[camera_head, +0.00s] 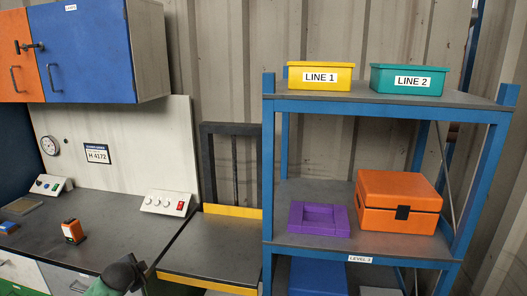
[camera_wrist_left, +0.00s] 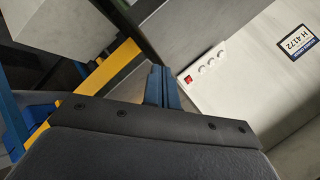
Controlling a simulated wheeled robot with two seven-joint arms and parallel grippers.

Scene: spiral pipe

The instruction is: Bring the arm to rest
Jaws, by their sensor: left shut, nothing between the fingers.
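My left gripper (camera_wrist_left: 161,72) shows in the left wrist view with its two blue-grey fingers together and nothing between them. In the head view, part of my left arm, dark and green, shows at the bottom edge in front of the dark workbench (camera_head: 104,215). The fingers are hard to make out there. The gripper appears free of the bench and holds no object. My right gripper is in neither view.
A blue shelf rack (camera_head: 268,170) stands right, with a yellow LINE 1 bin (camera_head: 320,82), a teal LINE 2 bin (camera_head: 407,85), a purple tray (camera_head: 296,222) and an orange case (camera_head: 400,190). A white switch box (camera_head: 165,204) and a small orange device (camera_head: 73,231) sit on the bench.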

